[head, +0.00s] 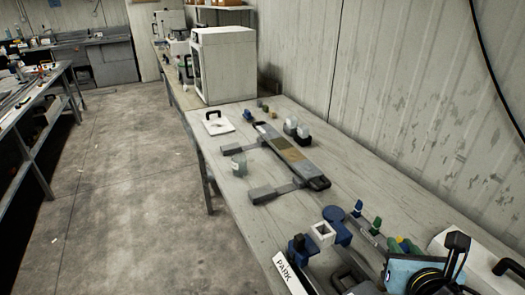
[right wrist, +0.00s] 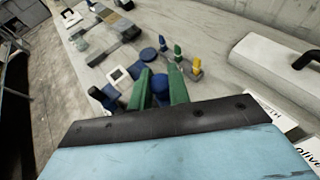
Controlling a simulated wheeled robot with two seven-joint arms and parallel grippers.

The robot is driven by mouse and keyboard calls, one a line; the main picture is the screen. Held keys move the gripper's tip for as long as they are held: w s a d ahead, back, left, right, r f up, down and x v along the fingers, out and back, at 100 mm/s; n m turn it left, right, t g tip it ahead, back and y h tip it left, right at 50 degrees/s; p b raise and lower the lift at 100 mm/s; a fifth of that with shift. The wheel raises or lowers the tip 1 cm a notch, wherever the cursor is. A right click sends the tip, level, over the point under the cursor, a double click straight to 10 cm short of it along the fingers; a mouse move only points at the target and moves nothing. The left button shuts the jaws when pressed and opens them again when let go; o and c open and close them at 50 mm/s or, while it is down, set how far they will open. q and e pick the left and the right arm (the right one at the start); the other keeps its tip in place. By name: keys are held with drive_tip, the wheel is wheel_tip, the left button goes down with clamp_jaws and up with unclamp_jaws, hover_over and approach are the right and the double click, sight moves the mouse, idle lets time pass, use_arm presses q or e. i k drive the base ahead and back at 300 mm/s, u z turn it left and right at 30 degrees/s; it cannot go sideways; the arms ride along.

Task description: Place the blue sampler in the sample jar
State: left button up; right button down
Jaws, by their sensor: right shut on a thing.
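My right gripper (right wrist: 160,87) has green fingers and a light-blue body, and its body shows at the bottom right of the head view. The fingers are shut on a dark blue rounded piece, which I take for the blue sampler (right wrist: 160,85). Its lower part is hidden. The clear sample jar (head: 239,166) stands upright on the bench, left of the long grey-and-tan device, well apart from the gripper. It also shows at upper left in the right wrist view (right wrist: 80,43). My left gripper is not in view.
Blue (right wrist: 163,43), green (right wrist: 178,50) and yellow (right wrist: 196,64) pegs stand in a row near the gripper. A blue disc (right wrist: 148,54), a white square frame (head: 322,233) and the long device (head: 280,147) lie toward the jar. A white box (head: 223,64) stands farther back.

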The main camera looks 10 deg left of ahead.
sight(241, 172)
drive_tip(key=u, duration=0.6)
drive_tip(key=i, duration=1.35)
drive_tip(key=u, duration=0.65)
